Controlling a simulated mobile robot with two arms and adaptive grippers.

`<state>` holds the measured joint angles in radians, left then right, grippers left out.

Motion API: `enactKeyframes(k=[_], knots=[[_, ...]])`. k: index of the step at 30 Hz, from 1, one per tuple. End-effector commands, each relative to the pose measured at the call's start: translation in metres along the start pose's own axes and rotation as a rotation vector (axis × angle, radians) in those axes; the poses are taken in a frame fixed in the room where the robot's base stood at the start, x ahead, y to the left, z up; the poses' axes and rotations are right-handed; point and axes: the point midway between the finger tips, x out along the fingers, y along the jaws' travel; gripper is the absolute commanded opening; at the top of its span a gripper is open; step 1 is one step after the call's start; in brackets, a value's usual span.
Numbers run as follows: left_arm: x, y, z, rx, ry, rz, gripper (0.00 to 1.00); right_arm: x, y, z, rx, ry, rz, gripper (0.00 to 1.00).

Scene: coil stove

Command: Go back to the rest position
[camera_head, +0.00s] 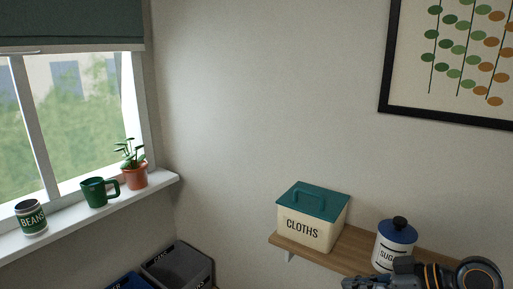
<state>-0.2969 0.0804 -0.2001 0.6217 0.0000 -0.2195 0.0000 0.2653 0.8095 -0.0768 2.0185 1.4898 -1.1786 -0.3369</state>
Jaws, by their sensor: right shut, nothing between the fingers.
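My right gripper (376,281) shows at the lower right edge, in front of the shelf and low in the picture. Its fingers are shut with nothing held. It overlaps the lower part of the sugar jar in the view; I cannot tell whether they touch. My left gripper is not in view.
A wooden wall shelf (350,258) bears a cream "CLOTHS" box (308,228) with a green lid and a white-and-blue sugar jar (395,240). The windowsill (70,231) holds a beans can (31,219), a green mug (95,192) and a potted plant (134,177). Dark bins (180,268) stand below.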

Motion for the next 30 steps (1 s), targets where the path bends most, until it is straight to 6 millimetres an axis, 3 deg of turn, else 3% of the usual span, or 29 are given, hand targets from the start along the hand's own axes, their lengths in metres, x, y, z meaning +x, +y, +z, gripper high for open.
enactKeyframes(k=[3,6,9,12,18,27,30], knots=[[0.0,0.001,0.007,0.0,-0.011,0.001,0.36,0.037,-0.024,0.063,0.037,-0.111,0.029,0.0],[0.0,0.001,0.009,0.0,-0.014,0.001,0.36,0.059,-0.049,0.121,0.083,-0.216,0.093,0.0],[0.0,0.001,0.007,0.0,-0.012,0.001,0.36,0.068,-0.072,0.171,0.14,-0.311,0.182,0.0],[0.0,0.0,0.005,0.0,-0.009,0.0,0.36,0.065,-0.091,0.207,0.2,-0.387,0.274,0.0],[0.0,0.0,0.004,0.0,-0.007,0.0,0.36,0.047,-0.116,0.252,0.309,-0.493,0.424,0.0],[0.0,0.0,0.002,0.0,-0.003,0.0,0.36,0.006,-0.146,0.295,0.46,-0.619,0.62,0.0],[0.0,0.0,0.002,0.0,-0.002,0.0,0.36,0.021,-0.136,0.312,0.46,-0.633,0.623,0.0]])
